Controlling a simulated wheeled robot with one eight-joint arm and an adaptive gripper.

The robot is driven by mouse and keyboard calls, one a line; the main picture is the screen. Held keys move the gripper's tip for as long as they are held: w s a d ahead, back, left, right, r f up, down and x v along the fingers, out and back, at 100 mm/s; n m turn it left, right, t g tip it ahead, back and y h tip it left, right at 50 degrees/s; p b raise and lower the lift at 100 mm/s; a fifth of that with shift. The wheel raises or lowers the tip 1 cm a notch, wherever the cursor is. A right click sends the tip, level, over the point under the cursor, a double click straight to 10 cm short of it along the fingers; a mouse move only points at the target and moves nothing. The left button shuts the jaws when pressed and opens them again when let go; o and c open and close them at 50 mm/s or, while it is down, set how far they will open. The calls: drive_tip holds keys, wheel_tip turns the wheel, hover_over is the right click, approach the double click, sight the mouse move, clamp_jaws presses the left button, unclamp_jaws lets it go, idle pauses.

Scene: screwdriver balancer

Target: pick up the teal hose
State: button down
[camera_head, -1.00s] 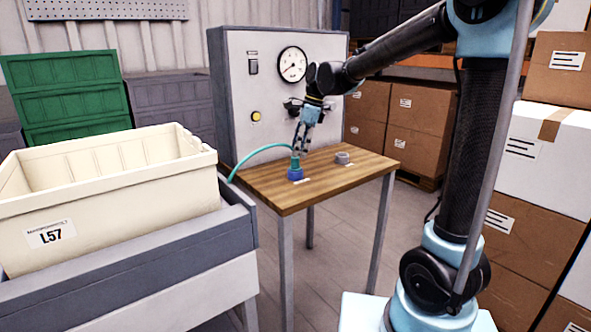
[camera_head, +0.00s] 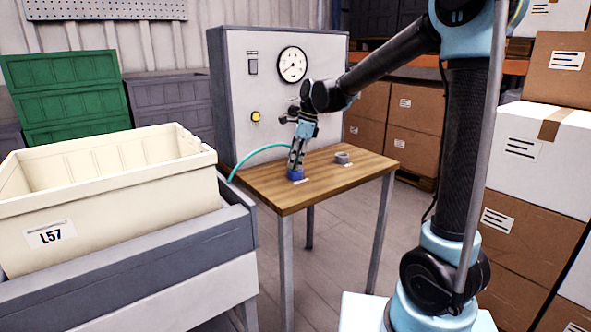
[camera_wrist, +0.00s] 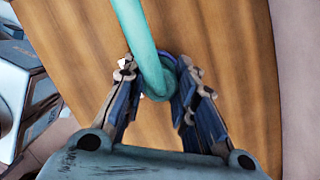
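The teal hose (camera_head: 262,150) arcs from the left, beside the grey cabinet, to its end above a blue base (camera_head: 295,175) on the wooden table (camera_head: 345,183). In the wrist view the hose (camera_wrist: 140,45) runs down from the top edge to its end between the fingers. My gripper (camera_head: 296,164) points down over the hose end. In the wrist view my gripper (camera_wrist: 160,85) is open, with one finger on each side of the hose end. The fingers hide much of the hose end in the head view. Whether they touch it is not clear.
A grey ring-shaped part (camera_head: 342,157) lies on the table to the right. The grey cabinet (camera_head: 235,95) with a gauge stands behind the table. A cream crate (camera_head: 110,195) stands at the left. Stacked boxes (camera_head: 530,160) are at the right.

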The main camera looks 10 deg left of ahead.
drive_tip(key=shift+r, duration=0.1)
wheel_tip(320, 180, up, 10)
drive_tip(key=shift+f, duration=0.1)
idle(0.6)
